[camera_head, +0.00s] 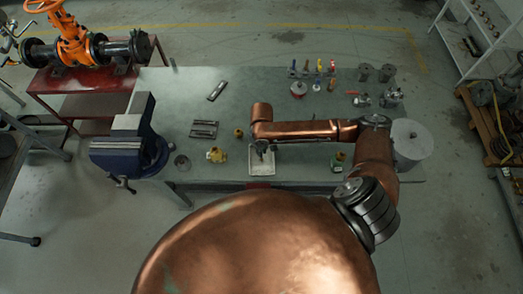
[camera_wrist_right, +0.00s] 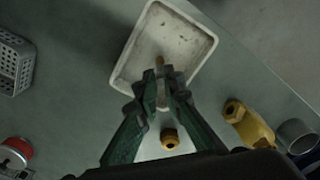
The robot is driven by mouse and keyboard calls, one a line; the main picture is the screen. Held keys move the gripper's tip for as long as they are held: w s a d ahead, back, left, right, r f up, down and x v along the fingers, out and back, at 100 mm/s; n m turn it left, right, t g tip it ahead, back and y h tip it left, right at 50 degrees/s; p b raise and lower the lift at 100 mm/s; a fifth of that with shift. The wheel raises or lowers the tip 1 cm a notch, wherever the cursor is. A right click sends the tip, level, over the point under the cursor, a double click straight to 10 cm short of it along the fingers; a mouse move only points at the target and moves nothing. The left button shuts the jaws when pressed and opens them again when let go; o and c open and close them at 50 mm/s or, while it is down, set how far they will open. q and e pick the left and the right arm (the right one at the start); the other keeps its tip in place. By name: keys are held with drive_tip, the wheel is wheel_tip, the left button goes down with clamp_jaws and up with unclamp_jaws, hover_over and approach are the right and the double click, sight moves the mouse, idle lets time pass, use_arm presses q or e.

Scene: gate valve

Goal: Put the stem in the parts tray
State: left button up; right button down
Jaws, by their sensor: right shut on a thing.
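The white, stained parts tray (camera_head: 262,170) lies on the bench near its front edge. It shows large in the right wrist view (camera_wrist_right: 186,32), and its inside looks empty. My right gripper (camera_head: 262,150) points down over the tray. In the right wrist view my right gripper (camera_wrist_right: 161,96) is shut on the stem (camera_wrist_right: 160,72), a thin brownish-grey rod. The rod's free end appears over the near part of the tray; its height above the floor of the tray is hard to tell. The fingers cover the rod's other end. My left gripper is out of view.
Beside the tray lie a brass nut (camera_wrist_right: 169,138), a yellow valve body (camera_head: 216,155) and a grey ring (camera_head: 182,162). A blue vise (camera_head: 125,150) stands at the bench's left end. Several small parts stand at the back.

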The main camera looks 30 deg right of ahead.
drive_tip(key=c, duration=2.1)
unclamp_jaws()
wheel_tip(320, 180, up, 12)
drive_tip(key=shift+r, duration=0.1)
